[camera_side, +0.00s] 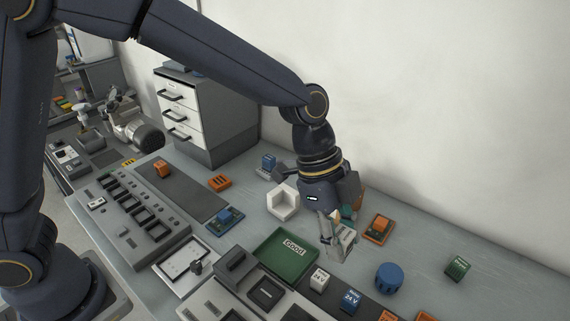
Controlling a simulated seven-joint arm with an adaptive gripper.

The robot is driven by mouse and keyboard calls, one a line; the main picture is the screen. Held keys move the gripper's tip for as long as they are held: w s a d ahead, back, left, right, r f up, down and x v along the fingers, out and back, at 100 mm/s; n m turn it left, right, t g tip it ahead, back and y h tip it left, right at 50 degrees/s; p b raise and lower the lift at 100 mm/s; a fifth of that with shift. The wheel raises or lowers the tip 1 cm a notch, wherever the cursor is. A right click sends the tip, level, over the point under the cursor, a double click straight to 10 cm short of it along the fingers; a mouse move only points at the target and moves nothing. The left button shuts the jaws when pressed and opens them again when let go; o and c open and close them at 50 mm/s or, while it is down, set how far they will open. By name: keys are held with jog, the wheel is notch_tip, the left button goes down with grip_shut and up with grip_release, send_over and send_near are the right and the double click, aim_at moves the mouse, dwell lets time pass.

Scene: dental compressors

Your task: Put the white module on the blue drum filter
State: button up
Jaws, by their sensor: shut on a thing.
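My gripper (338,238) points down over the right half of the bench, shut on a pale white-grey module (345,246). The module looks tilted and is partly hidden by the fingers. The blue drum filter (389,278), a short blue cylinder, stands on the bench to the right of and nearer the camera than my gripper. The held module is apart from the drum in the picture; its exact height above the bench is hard to tell.
The green "Good" tray (262,262) lies left of my gripper. A small white block (319,279) and a blue "24 V" block (348,299) stand in front. A white corner-shaped piece (283,202) stands behind.

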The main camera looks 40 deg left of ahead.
jog(key=w+d+f, duration=0.4)
jog(key=w+d, duration=0.1)
jog(key=w, duration=0.1)
send_over(398, 276)
jog(key=a, duration=0.2)
jog(key=f, duration=0.5)
jog(key=shift+s+d+f, duration=0.1)
jog(key=shift+s+f, duration=0.05)
jog(key=shift+s, duration=0.05)
jog(key=shift+w+d+f, duration=0.1)
jog(key=shift+f, duration=0.15)
jog(key=shift+w+f, duration=0.1)
jog(key=shift+f, duration=1.5)
jog(key=shift+f, duration=0.1)
jog(key=o, duration=1.2)
